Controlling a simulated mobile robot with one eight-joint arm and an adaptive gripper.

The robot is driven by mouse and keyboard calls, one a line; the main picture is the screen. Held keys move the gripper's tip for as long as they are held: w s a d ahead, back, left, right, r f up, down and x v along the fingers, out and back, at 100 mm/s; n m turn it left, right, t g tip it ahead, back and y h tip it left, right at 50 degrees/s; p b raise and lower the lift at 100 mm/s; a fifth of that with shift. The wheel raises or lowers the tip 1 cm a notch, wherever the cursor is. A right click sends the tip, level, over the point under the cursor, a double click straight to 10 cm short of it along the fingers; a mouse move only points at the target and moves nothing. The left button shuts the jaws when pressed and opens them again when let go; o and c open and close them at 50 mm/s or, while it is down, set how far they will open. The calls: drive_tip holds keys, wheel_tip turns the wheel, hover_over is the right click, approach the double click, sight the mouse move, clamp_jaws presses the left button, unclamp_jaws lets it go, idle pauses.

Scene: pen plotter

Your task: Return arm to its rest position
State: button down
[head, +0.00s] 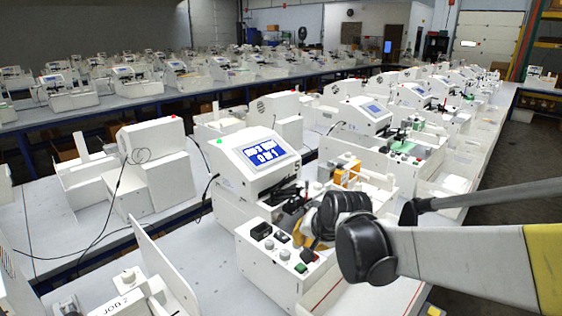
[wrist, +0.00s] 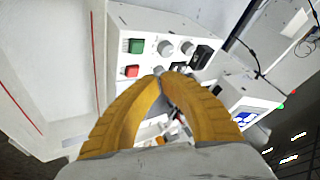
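My arm reaches in from the right in the head view, over the front pen plotter (head: 262,205), a white machine with a tilted blue screen (head: 265,152). My gripper (head: 301,236) is mostly hidden behind my wrist there, close to the control panel. In the wrist view, the yellow fingers of my gripper (wrist: 162,77) come together at the tips, with nothing visible held. Beyond the tips is the panel with a green button (wrist: 136,46), a red button (wrist: 131,71), grey knobs (wrist: 165,48) and black switches (wrist: 201,57). I cannot tell whether the fingertips touch the panel.
More white machines stand on long benches behind and to the right. Another white machine (head: 150,165) with a black cable is on the left. An upright white panel (head: 165,270) stands at front left. Bare bench (head: 215,245) lies between it and the plotter.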

drive_tip(key=s+d+n+h, duration=0.1)
drive_tip(key=s+d, duration=0.3)
drive_tip(key=s, duration=0.4)
drive_tip(key=s+d+r+n+b, duration=0.1)
drive_tip(key=s+d+n, duration=0.1)
drive_tip(key=s, duration=0.6)
drive_tip(key=s+d+n+h, duration=0.1)
drive_tip(key=s+d, duration=0.4)
drive_tip(key=s, duration=0.3)
drive_tip(key=shift+d+r+h+b, duration=0.15)
drive_tip(key=shift+d+h+b, duration=0.15)
drive_tip(key=shift+d+b, duration=0.05)
